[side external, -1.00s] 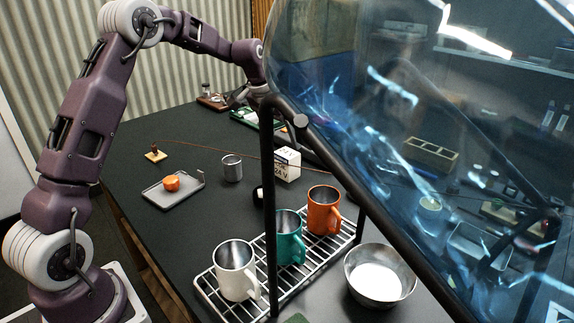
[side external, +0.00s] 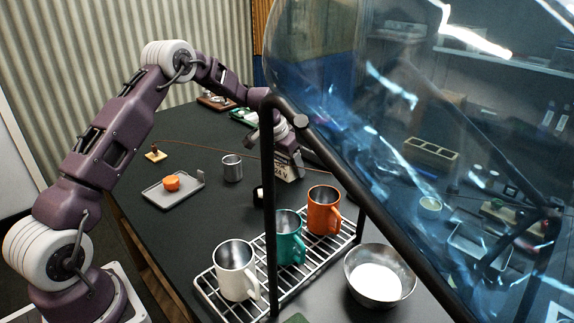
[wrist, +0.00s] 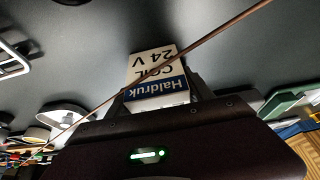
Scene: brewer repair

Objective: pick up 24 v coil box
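The 24 V coil box (wrist: 155,68) is a small white carton with a blue band, reading "Haldruk COIL 24 V" upside down in the wrist view. In the side view its lower part (side external: 287,177) shows on the dark table behind the rack frame, its top covered by my gripper. My gripper (wrist: 160,88) is over the box, with one finger on each side of it in the wrist view. The fingers look spread around the box. Whether they touch its sides is not clear.
A thin copper-coloured line (wrist: 205,42) crosses the wrist view over the box. A wire rack (side external: 287,262) holds white, teal and orange mugs in front. A metal cup (side external: 232,168) and a grey tray (side external: 155,197) stand left. A transparent blue hood (side external: 400,130) overhangs the right.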

